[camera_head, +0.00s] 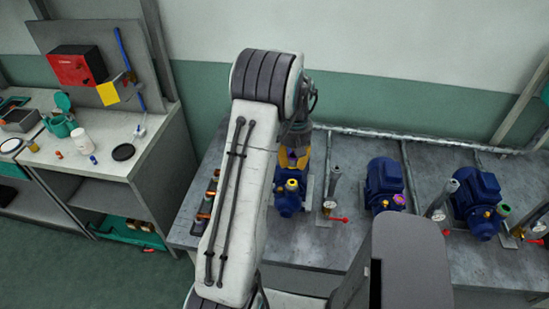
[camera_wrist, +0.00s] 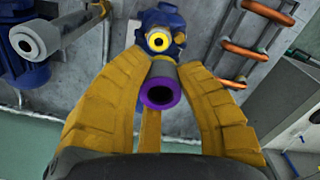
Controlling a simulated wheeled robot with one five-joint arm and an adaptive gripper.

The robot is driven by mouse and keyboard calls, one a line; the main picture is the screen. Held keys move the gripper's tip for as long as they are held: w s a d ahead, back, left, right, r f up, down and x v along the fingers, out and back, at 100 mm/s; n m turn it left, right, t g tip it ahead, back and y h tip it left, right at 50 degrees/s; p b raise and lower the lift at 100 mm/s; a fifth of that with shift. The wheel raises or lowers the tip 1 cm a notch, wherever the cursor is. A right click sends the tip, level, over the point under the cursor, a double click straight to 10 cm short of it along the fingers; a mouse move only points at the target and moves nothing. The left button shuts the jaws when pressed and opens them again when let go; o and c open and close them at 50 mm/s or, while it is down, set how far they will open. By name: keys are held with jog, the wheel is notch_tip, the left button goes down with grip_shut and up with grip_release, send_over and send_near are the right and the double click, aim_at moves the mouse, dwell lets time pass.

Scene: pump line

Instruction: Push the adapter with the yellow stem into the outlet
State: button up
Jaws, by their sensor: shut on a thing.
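My gripper (camera_wrist: 160,92) has its yellow fingers closed around an adapter (camera_wrist: 160,90), which shows a purple ring with a dark hole at its near end and a grey body behind. Whether adapter and outlet touch I cannot tell. In the head view my gripper (camera_head: 293,158) is over the leftmost pump (camera_head: 287,204), whose yellow-ringed outlet (camera_head: 291,184) shows; the held adapter is hidden.
Two more blue pumps, one with a purple ring (camera_head: 399,200) and one with a green ring (camera_head: 503,210), stand to the right on the grey bench (camera_head: 330,255). Grey pipes with red-handled valves (camera_head: 335,219) stand between them. Copper pipes (camera_wrist: 262,50) lie beside the near pump.

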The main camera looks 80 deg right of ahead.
jog(key=shift+s, duration=0.15)
jog(key=b, duration=0.2)
send_over(292, 182)
jog(key=shift+s+f, duration=0.1)
jog(key=shift+f, duration=2.5)
jog(key=shift+f+b, duration=0.6)
jog(key=shift+b, duration=0.5)
jog(key=shift+f+b, duration=0.65)
jog(key=shift+b, duration=0.05)
jog(key=o, duration=1.1)
jog(key=shift+r, duration=0.1)
jog(key=shift+r+p, duration=2.1)
jog(key=shift+r, duration=0.85)
